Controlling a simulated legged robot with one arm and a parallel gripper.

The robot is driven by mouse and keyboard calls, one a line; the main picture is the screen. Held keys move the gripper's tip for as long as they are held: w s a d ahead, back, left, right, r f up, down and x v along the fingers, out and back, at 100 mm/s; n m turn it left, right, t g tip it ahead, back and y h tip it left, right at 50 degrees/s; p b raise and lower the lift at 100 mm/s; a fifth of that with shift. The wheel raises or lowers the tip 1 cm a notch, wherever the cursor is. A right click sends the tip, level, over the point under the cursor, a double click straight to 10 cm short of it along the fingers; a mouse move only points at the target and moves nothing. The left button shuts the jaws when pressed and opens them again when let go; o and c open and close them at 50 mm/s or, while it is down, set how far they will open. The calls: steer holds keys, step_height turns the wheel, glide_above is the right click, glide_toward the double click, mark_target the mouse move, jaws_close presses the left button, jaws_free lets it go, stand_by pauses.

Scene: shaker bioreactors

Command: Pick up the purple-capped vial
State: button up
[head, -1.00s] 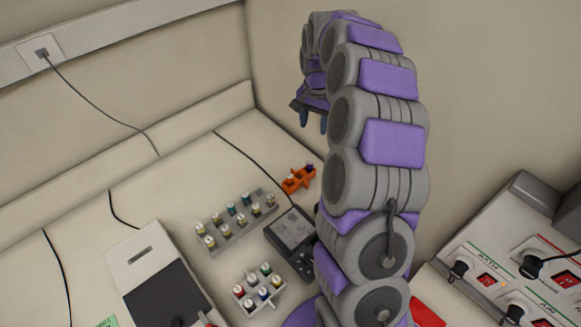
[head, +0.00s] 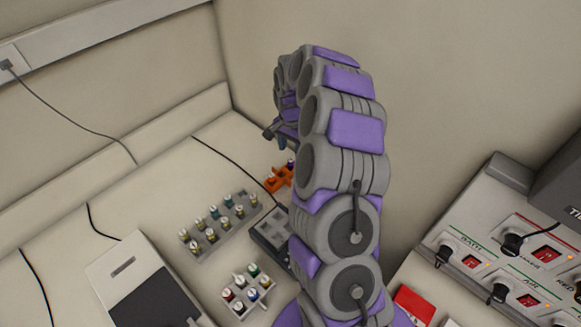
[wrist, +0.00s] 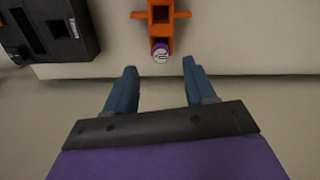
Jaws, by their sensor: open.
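The purple-capped vial (wrist: 160,52) sits at the near end of an orange holder (wrist: 160,14) in the wrist view. Its round purple cap with a pale top shows; its body is hidden. In the head view the purple cap (head: 291,162) is small, at the right end of the orange holder (head: 277,179). My gripper (wrist: 157,76) is open and empty. In the wrist view its two blue fingers point towards the holder, with the vial ahead of and between them, apart from both. In the head view my gripper (head: 271,132) is up and behind the holder, partly hidden by my arm.
A black device (head: 268,238) stands beside the holder. A grey rack (head: 221,229) with several vials and a smaller rack (head: 246,293) stand nearby. A wall rises behind the bench. Control boxes (head: 500,262) are at right. A black cable (head: 225,157) runs near the holder.

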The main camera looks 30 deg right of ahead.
mark_target(291, 160)
steer(key=shift+w+f+b, duration=0.1)
steer(key=shift+f+b, duration=0.4)
steer(key=shift+f, duration=2.6)
steer(key=shift+c, duration=0.3)
steer(key=c, duration=0.8)
steer(key=shift+r, duration=0.15)
steer(key=shift+c, duration=0.2)
step_height(291, 160, up, 11)
steer(key=p, duration=0.1)
steer(key=shift+p, duration=0.3)
